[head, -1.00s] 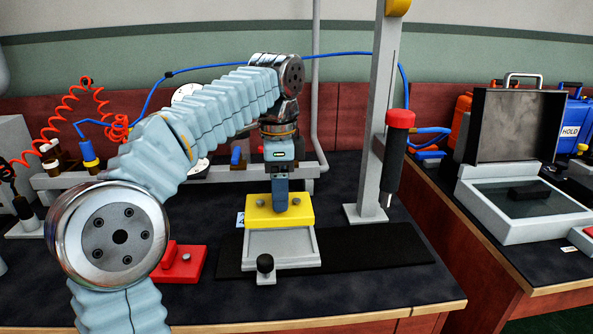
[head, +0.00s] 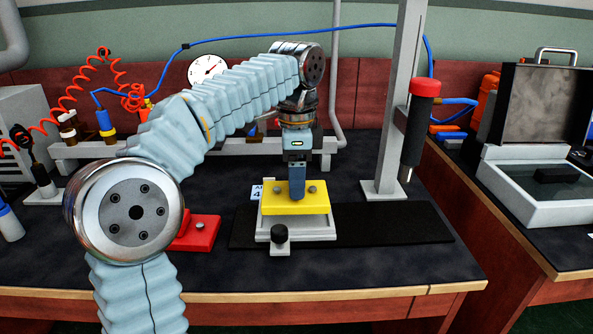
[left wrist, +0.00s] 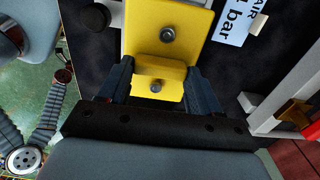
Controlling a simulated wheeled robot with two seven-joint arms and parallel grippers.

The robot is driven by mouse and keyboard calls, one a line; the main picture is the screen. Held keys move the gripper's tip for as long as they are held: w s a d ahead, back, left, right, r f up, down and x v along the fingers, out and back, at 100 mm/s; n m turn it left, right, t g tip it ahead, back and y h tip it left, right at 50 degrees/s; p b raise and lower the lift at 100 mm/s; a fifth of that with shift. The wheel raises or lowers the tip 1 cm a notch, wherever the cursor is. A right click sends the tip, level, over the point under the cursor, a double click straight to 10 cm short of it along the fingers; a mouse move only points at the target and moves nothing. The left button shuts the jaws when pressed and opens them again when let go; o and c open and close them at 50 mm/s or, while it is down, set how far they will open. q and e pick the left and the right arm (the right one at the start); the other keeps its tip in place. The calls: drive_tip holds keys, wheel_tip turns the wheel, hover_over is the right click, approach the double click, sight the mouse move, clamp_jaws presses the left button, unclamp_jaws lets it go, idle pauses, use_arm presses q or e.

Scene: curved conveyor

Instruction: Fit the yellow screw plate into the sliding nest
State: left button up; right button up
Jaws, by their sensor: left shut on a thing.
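The yellow screw plate (head: 277,206) has two screws on top and a raised block between them. My left gripper (head: 297,193) points down and is shut on that block. In the left wrist view the fingers (left wrist: 157,86) grip the block from both sides, and the plate (left wrist: 190,35) reaches out beyond it. The pale grey sliding nest (head: 318,229) lies below the plate, with a black knob (head: 279,233) at its front. The plate covers the nest's rear part in the head view; I cannot tell whether they touch. My right gripper is not in view.
A dark track (head: 400,223) extends right from the nest. A red block (head: 203,236) stands to the left. A grey post (head: 388,165) carries a red-capped black tool (head: 417,125). The bench front is clear.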

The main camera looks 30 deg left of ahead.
use_arm(q)
drive_tip(key=shift+f+b, duration=0.3)
drive_tip(key=shift+f, duration=0.5)
drive_tip(key=shift+p, duration=0.85)
idle(0.9)
drive_tip(key=shift+f+b, duration=0.8)
drive_tip(key=shift+f, duration=0.35)
drive_tip(key=o, duration=1.3)
drive_tip(key=shift+c, duration=0.2)
wheel_tip(320, 180, up, 14)
drive_tip(key=p, duration=0.4)
drive_tip(key=shift+s+f, duration=0.1)
drive_tip(key=shift+f, duration=0.05)
